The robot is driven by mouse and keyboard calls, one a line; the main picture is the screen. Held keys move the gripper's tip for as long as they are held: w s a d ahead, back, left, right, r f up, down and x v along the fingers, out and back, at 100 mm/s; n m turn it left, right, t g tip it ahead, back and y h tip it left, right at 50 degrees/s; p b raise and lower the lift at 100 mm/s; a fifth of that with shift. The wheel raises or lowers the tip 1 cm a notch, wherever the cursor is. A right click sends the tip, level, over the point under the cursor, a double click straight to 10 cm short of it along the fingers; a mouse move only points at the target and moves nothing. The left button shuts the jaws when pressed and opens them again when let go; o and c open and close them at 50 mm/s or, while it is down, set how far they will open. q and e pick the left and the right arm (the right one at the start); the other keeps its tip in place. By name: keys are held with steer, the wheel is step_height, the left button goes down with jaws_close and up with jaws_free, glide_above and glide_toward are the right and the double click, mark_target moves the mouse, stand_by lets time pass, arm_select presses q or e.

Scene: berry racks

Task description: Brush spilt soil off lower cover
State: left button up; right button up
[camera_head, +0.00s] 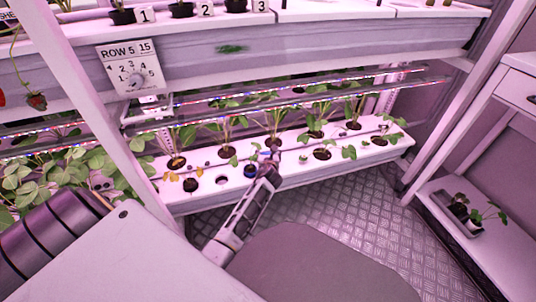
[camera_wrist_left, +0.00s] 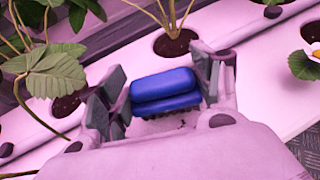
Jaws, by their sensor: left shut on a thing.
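The lower cover (camera_head: 341,165) is a long white panel with round holes, several holding dark soil and leafy plants; it also shows in the left wrist view (camera_wrist_left: 268,75). My left gripper (camera_head: 271,163) is low over the front part of the cover. In the left wrist view, my gripper (camera_wrist_left: 165,88) is shut on a blue brush (camera_wrist_left: 166,82), one finger on each side. A few small dark specks of soil (camera_wrist_left: 182,122) lie on white surface just below the brush. I cannot tell whether the brush touches the cover. My right gripper is not in view.
An upper rack with a ROW 5 sign (camera_head: 131,67) and light bars (camera_head: 290,103) hang above the cover. An empty hole (camera_head: 222,180) and a dark pot (camera_head: 190,184) are near its left front. Metal floor (camera_head: 340,205) is clear in front.

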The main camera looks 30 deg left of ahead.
arm_select(q)
steer(key=shift+f, duration=0.25)
steer(key=shift+f, duration=0.3)
stand_by(0.4)
steer(key=shift+f+b, duration=0.3)
steer(key=shift+b, duration=0.05)
steer(key=shift+d, duration=0.1)
steer(key=shift+s+d+p, duration=0.6)
steer(key=shift+s+p, duration=0.05)
steer(key=shift+p, duration=0.05)
steer(key=shift+s+d+p, duration=0.5)
steer(key=shift+s+d, duration=0.05)
steer(key=shift+d, duration=0.1)
steer(key=shift+s+d, duration=0.1)
